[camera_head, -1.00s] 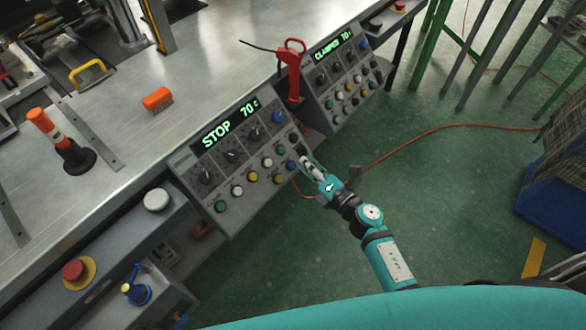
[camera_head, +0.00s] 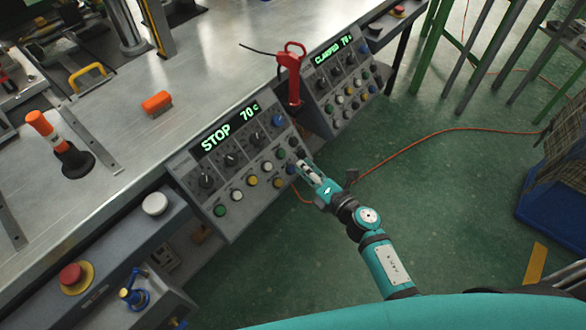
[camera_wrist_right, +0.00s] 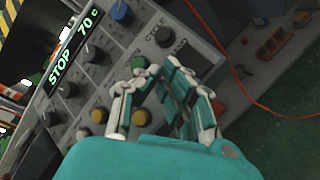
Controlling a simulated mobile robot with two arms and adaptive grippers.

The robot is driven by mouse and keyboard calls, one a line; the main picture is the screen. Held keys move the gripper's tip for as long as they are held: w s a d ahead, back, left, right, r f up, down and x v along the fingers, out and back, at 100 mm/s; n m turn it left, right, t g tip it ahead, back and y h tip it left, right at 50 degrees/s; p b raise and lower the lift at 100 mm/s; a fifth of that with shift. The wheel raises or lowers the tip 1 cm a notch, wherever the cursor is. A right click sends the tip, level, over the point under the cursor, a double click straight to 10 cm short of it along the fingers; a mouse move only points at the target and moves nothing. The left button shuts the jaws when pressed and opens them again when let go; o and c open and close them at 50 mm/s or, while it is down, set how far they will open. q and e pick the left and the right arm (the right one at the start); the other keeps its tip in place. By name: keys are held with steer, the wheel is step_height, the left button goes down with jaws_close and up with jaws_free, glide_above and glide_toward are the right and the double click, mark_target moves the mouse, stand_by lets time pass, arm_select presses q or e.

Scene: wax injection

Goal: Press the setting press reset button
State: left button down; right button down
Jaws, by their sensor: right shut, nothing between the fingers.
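A grey control panel (camera_head: 222,192) with a lit "STOP 70 c" display (camera_head: 229,126) stands at the bench edge in the head view. I cannot read which button is the reset. Contact cannot be told.
A second panel (camera_head: 340,90) with a "CLAMPED" display stands beyond a red-handled tool (camera_head: 290,75). A red emergency button (camera_head: 72,273) is at lower left. An orange cable (camera_head: 440,130) crosses the green floor. The floor right of my arm is mostly free.

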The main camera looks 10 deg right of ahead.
steer(key=shift+w+f, duration=0.1)
steer(key=shift+f, duration=0.05)
stand_by(0.5)
steer(key=shift+w+a+f, duration=0.15)
steer(key=shift+w+a, duration=0.05)
steer(key=shift+a, duration=0.05)
steer(key=shift+w+a+f+b, duration=0.15)
steer(key=shift+w+f+b, duration=0.15)
steer(key=shift+b, duration=0.25)
stand_by(0.6)
steer(key=shift+s+r, duration=0.15)
steer(key=shift+s+d+r+p, duration=0.35)
steer(key=shift+s+r+p, duration=0.1)
steer(key=shift+p, duration=0.1)
stand_by(0.3)
steer(key=s+d+r+p, duration=0.2)
steer(key=s+r+p, duration=0.1)
steer(key=shift+d+r, duration=0.1)
steer(key=shift+d, duration=0.1)
